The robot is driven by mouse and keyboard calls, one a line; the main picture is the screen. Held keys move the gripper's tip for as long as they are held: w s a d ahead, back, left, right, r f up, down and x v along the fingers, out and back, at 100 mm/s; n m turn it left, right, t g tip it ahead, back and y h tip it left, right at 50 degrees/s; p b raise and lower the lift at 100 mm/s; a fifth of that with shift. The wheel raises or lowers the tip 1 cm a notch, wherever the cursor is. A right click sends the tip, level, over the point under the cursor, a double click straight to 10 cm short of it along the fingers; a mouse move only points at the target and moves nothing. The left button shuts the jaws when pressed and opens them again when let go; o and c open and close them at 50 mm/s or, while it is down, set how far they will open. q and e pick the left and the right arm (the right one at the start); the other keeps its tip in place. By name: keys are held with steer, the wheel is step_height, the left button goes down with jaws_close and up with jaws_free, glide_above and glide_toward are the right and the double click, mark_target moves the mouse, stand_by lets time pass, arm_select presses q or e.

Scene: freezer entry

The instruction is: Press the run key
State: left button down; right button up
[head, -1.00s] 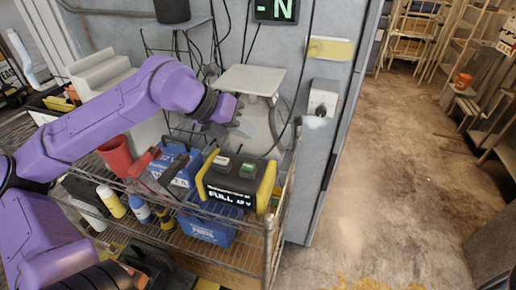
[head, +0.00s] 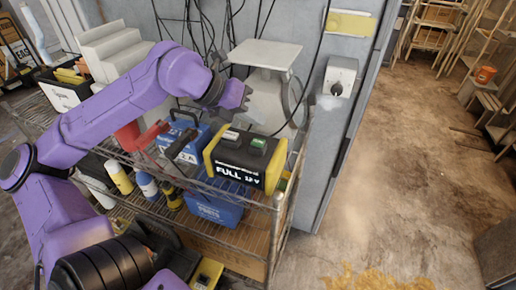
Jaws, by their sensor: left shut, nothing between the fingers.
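A black box with yellow ends (head: 243,160) stands on the wire shelf, its front display reading "FULL" and a voltage. On its top are a green key (head: 258,143) and a pale grey key (head: 230,136); I cannot read a label on either, so which is the run key is not clear from lettering. My left gripper (head: 244,96) is shut and empty, pointing right, above and behind the box in the picture, in front of the white scale. It appears apart from both keys. My right gripper is not in view.
A white scale (head: 264,54) stands behind the box. Floor on the right is open.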

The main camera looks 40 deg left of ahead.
mark_target(254, 142)
arm_select(q)
step_height(254, 142, down, 3)
steer(key=shift+w+f+b, duration=0.1)
steer(key=shift+f+b, duration=0.1)
steer(key=shift+b, duration=0.7)
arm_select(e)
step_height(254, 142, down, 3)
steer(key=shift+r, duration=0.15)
arm_select(q)
steer(key=shift+r, duration=0.1)
stand_by(0.8)
steer(key=shift+f+b, duration=0.3)
steer(key=shift+f, duration=0.15)
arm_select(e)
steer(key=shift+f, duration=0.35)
arm_select(q)
steer(key=shift+f+b, duration=0.4)
steer(key=shift+f, duration=0.1)
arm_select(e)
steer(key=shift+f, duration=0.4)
arm_select(q)
steer(key=shift+r, duration=0.1)
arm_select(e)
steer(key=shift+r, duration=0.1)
arm_select(q)
steer(key=shift+r+p, duration=0.7)
steer(key=shift+r, duration=0.15)
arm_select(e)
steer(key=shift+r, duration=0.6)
